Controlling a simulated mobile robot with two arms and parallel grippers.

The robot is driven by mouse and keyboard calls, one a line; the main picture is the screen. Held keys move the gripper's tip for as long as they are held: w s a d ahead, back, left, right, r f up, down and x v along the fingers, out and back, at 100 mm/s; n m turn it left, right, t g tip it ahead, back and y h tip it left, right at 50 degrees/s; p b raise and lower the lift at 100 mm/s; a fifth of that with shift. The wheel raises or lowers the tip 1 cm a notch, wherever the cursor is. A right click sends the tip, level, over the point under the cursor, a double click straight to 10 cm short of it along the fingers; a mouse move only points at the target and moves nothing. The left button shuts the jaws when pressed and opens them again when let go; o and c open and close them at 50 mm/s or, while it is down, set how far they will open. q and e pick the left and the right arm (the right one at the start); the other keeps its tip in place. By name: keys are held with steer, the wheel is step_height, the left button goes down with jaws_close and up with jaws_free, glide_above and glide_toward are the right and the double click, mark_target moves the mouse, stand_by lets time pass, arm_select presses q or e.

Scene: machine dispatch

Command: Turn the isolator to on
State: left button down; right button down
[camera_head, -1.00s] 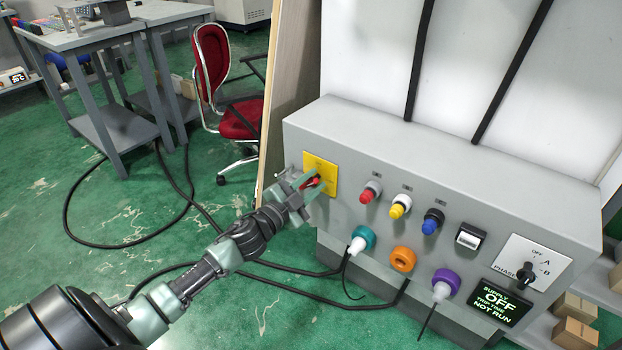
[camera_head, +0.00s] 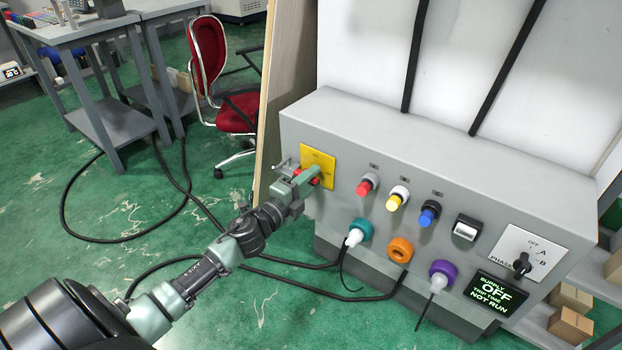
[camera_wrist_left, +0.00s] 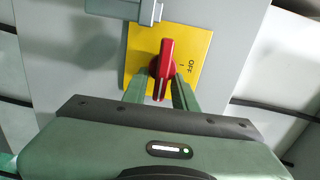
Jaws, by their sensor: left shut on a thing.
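The isolator is a red rotary handle (camera_wrist_left: 163,68) on a yellow plate (camera_head: 320,160) at the left of the grey panel's front. The plate also shows in the left wrist view (camera_wrist_left: 137,60), with the mark OFF and a short stroke beside the handle. My left gripper (camera_head: 312,176) is at the plate, shut on the handle. In the left wrist view its green fingers (camera_wrist_left: 160,88) lie on both sides of the handle's near end. In the head view the gripper hides most of the handle. My right gripper is not in view.
Red (camera_head: 367,184), yellow (camera_head: 397,197) and blue (camera_head: 429,213) buttons or lamps and a phase selector (camera_head: 522,264) are to the right. Below are teal (camera_head: 359,231), orange (camera_head: 400,250) and purple (camera_head: 443,273) sockets. A display (camera_head: 500,294) reads SUPPLY OFF, NOT RUN. A red chair (camera_head: 208,60) stands behind.

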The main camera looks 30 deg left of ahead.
arm_select(q)
steer(key=shift+f, duration=0.1)
stand_by(0.4)
steer(key=c, duration=1.4)
jaws_free()
steer(key=shift+c, duration=0.2)
steer(key=s, duration=0.7)
steer(key=shift+s+a, duration=0.3)
steer(key=shift+s, duration=0.1)
